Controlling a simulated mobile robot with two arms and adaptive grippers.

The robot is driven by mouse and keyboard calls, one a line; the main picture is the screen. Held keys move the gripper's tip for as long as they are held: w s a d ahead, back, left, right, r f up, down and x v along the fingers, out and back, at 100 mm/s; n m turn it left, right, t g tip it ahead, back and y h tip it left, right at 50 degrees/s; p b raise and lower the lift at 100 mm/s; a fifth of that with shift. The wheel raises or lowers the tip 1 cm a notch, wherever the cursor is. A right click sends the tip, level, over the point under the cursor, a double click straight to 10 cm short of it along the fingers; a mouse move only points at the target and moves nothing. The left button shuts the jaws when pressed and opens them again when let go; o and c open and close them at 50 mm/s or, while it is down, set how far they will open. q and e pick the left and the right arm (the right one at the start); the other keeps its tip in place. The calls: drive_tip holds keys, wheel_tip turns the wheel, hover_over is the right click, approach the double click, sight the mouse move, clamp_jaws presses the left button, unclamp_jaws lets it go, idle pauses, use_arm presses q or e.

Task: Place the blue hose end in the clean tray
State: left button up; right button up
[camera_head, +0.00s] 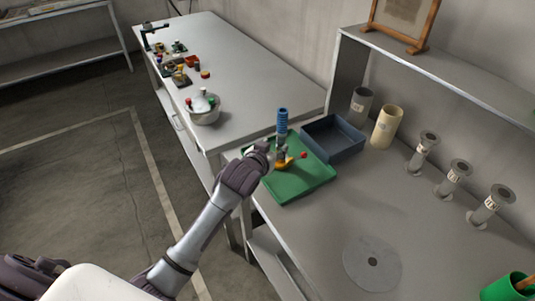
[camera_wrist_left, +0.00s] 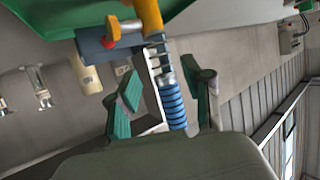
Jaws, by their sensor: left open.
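The blue hose end (camera_head: 282,120) is a ribbed blue piece standing upright over the back left of a green tray (camera_head: 304,185). Below it is a yellow-orange fitting (camera_head: 284,164) with a red knob. My left gripper (camera_head: 271,153) is at the tray's left edge, close to the hose end and fitting. In the left wrist view the ribbed blue hose end (camera_wrist_left: 172,104) shows between the spread green-padded fingers of the gripper (camera_wrist_left: 162,76). Contact cannot be told. A blue-grey open tray (camera_head: 335,138) stands behind the green one. No label shows which tray is clean. My right gripper is out of view.
A grey cylinder (camera_head: 361,105) and a cream cylinder (camera_head: 386,126) stand right of the blue-grey tray. Several flanged grey tubes (camera_head: 423,153) line the back. A round grey disc (camera_head: 372,263) lies in front. A lidded pot (camera_head: 204,107) stands on the far table.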

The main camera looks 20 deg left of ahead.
use_arm(q)
drive_tip(key=v, duration=0.5)
idle(0.4)
drive_tip(key=s+f+m+g, duration=0.1)
drive_tip(key=s+f+g, duration=0.25)
drive_tip(key=s, duration=0.75)
drive_tip(key=s+f+g, duration=0.3)
drive_tip(key=s+f, duration=0.2)
drive_tip(key=s, duration=0.5)
drive_tip(key=s+f+m+g, duration=0.1)
drive_tip(key=s+f+g, duration=0.3)
drive_tip(key=s, duration=0.7)
wheel_tip(320, 180, down, 29)
drive_tip(key=s+b, duration=0.1)
drive_tip(key=s, duration=0.1)
drive_tip(key=s+a+f+g, duration=0.2)
drive_tip(key=s+f, duration=1.2)
drive_tip(key=s, duration=0.1)
drive_tip(key=shift+s+a+f+b, duration=0.25)
drive_tip(key=shift+s+a+b, duration=0.1)
drive_tip(key=shift+a+b, duration=0.05)
